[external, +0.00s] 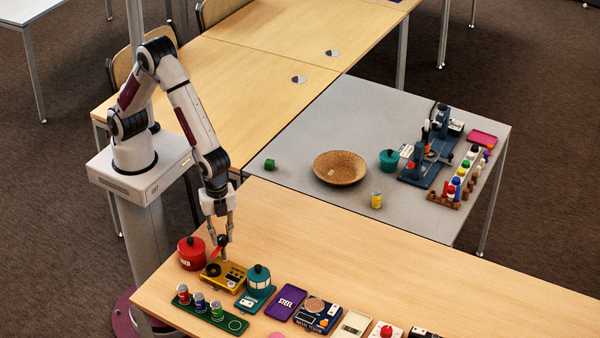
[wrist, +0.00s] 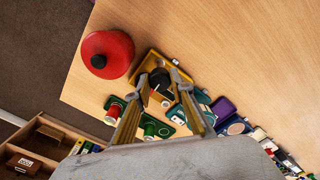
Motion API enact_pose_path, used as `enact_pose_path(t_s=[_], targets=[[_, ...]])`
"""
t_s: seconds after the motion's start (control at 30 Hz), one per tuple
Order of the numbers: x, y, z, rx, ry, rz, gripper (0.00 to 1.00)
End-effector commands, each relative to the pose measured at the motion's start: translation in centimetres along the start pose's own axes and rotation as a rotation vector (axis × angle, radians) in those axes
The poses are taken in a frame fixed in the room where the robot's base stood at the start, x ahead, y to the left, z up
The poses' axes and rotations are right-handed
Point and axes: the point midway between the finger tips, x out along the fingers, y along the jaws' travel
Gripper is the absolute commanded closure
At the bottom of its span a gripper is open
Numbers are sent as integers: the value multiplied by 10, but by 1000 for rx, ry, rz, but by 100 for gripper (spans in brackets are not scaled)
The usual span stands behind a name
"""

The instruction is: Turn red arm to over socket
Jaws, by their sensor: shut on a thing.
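A yellow device (external: 237,286) sits on the wooden table beside the red pot, with dark round parts on its top. The red arm (external: 216,252) shows as a small red piece, tilted, just above the left part of this device. My gripper (external: 222,240) points down over the device and is shut on the red arm's dark knob. In the wrist view my gripper (wrist: 163,74) straddles a black part over the yellow device (wrist: 146,58). The red arm itself is not clear there. I cannot tell which dark part is the socket, or exactly where the arm points.
A red lidded pot (external: 192,253) stands close at the left. A green rack with several cans (external: 213,314) is in front, and a teal canister (external: 258,279) is at the right. More devices and a purple tray (external: 286,302) continue rightward. The wood behind the row is clear.

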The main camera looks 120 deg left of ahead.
Motion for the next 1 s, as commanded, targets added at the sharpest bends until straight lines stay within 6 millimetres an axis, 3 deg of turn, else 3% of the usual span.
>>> enact_pose_path(t_s=[0.17,0.2,0.23,0.27,0.73,1.0], targets=[[0,0,0,-1,0,0,99],[0,0,0,-1,0,0,70],[0,0,0,-1,0,0,62],[0,0,0,-2,0,0,61],[-3,0,0,-2,1,0,61],[-24,0,0,-2,2,-1,61]])
